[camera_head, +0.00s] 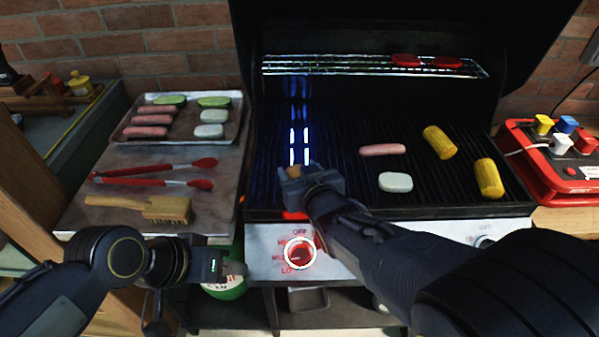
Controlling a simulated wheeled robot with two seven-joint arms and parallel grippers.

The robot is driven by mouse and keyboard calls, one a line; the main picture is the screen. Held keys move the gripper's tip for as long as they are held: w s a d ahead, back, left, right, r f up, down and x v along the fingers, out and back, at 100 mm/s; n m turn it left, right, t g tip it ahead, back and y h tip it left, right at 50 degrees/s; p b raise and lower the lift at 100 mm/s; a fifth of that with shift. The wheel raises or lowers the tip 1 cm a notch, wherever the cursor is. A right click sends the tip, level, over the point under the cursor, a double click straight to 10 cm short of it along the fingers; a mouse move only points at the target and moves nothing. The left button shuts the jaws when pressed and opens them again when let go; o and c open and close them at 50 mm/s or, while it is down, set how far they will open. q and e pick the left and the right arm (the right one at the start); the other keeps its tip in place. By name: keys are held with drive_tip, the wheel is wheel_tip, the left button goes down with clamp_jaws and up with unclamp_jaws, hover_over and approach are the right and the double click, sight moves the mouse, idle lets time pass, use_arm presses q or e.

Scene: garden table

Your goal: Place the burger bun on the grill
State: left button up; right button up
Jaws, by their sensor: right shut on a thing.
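The grill (440,205) stands in the middle with its dark lid raised. My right gripper (303,178) is over the front left part of the grill grate and is shut on a small orange-brown thing, which looks like the burger bun (293,172). Most of the bun is hidden by the gripper, so I cannot tell whether it touches the grate. My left gripper (236,268) is low in front of the grill's left front corner, left of the red-lit knob (300,253). I cannot tell whether its jaws are open.
A sausage (382,149), a white piece (395,182) and two corn cobs (439,142) lie on the grate. A wire rack (340,66) holds red slices. The left side shelf has a food tray (140,112), red tongs (150,183) and a brush (165,208). The red power box (545,165) stands right.

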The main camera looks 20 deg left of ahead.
drive_tip(key=o, duration=1)
drive_tip(key=shift+s+r, duration=0.1)
drive_tip(key=shift+r, duration=0.05)
drive_tip(key=p+v, duration=0.2)
drive_tip(key=v, duration=0.8)
drive_tip(key=shift+s+d+r, duration=0.2)
drive_tip(key=shift+s, duration=0.05)
drive_tip(key=shift+s+d, duration=0.4)
drive_tip(key=shift+s, duration=0.05)
